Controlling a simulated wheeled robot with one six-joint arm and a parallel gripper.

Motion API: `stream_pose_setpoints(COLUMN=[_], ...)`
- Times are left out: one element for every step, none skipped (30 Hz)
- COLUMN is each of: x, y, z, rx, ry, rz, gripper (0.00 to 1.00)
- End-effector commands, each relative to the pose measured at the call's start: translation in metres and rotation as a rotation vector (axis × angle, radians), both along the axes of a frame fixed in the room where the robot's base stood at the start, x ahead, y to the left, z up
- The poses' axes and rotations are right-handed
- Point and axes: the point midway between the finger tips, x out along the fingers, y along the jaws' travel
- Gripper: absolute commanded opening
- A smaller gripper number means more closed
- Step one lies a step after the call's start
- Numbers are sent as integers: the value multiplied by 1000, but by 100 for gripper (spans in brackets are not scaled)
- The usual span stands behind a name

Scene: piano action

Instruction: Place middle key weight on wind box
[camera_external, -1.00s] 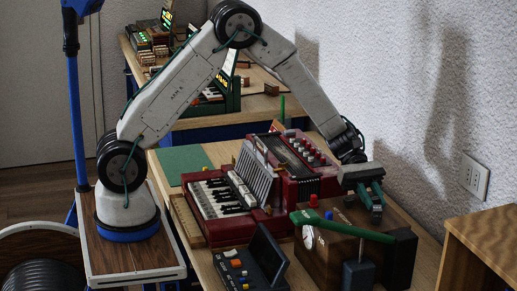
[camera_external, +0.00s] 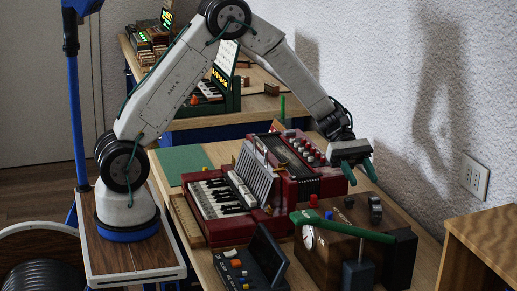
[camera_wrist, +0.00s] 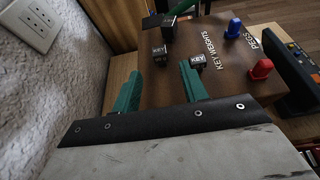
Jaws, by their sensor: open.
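Three dark key weights rest on the brown wooden box in the wrist view: one on the right (camera_wrist: 198,61), one on the left (camera_wrist: 159,54) and one farther back (camera_wrist: 168,30). The box top (camera_wrist: 216,88) is lettered "KEY WEIGHTS" and "PEGS". In the external view weights show at the box's back edge (camera_external: 375,203) and to its left (camera_external: 349,202). My gripper (camera_external: 362,181) is open and empty, above and behind the box; its green fingers also show in the wrist view (camera_wrist: 161,67), short of the weights. I cannot tell which part is the wind box.
A red accordion-like instrument (camera_external: 300,166) with keys (camera_external: 222,197) stands left of my gripper. The wall (camera_external: 430,100) is close on the right.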

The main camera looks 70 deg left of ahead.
Motion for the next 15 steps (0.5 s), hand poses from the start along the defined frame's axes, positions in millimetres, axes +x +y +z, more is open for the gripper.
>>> stream_pose_setpoints(x=[1,1,1,1,1,1,1,0,-2,-5,-9,-17,-24,-33,-47], y=[10,14,20,23,26,29,31,32,34,34,34,34,33,33,33], z=[4,6,9,10,11,13,14,15,17,21,25,33,40,48,59], rx=[0,0,0,0,0,0,0,1,6,12,21,39,56,77,109], ry=[-3,-3,-3,-3,-3,-2,-3,-4,-9,-17,-30,-53,-77,-103,-145], rz=[4,2,2,2,2,2,1,-2,-7,-16,-27,-50,-72,-98,-141], gripper=[43,43,43,43,43,43,43,43,43,43,43,43,43,43,43])
